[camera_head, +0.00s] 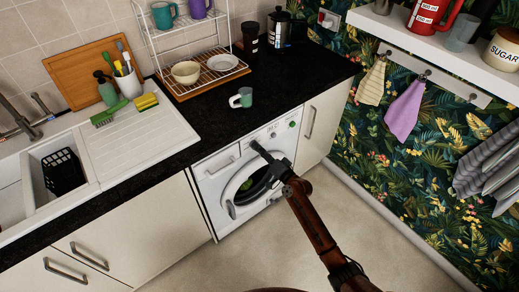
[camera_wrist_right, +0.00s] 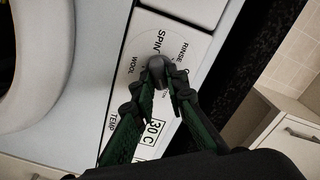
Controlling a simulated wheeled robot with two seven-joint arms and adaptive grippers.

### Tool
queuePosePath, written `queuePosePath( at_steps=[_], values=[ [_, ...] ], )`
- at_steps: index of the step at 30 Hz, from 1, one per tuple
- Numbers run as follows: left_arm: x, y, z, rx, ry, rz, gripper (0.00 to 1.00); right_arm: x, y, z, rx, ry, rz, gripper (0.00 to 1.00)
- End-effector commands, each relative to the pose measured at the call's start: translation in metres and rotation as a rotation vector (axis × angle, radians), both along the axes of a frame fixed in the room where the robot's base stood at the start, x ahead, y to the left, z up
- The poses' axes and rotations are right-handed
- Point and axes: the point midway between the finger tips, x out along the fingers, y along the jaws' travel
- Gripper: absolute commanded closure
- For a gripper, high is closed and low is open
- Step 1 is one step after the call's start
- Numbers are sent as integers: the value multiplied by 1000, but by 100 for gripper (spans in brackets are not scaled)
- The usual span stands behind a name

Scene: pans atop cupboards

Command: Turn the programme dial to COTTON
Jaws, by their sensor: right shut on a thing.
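The white washing machine (camera_head: 206,188) stands under the black counter, its round door (camera_head: 231,196) facing out. My right gripper (camera_head: 257,147) reaches to its control panel from below right. In the right wrist view the fingertips of my right gripper (camera_wrist_right: 163,75) are shut on the small dark programme dial (camera_wrist_right: 156,66). The words SPIN, RINSE and WOOL show around the dial on the white panel (camera_wrist_right: 135,50). COTTON cannot be read; the fingers cover part of the label ring. TEMP and a 30 C display show lower down. My left gripper is not in view.
A cream cupboard door (camera_head: 322,120) adjoins the machine. The floor (camera_head: 240,255) in front is clear.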

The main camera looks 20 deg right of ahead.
Motion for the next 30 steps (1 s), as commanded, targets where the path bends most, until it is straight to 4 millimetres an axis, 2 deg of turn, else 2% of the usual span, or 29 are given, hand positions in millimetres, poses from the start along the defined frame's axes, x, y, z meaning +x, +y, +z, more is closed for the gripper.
queuePosePath(
  at_steps=[2,3,10,20,23,30],
  values=[
    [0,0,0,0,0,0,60,0,-1,1,0,-2,-2,100],
    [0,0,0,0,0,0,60,0,-1,1,-1,-2,-2,84],
    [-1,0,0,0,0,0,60,0,-1,1,-2,-1,-1,70],
    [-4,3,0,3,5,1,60,-4,-2,0,-2,-1,-1,70],
    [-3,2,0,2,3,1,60,-15,-6,-1,-2,0,-1,70],
    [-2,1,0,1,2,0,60,-61,-23,-1,-4,2,-1,70]
  ],
)
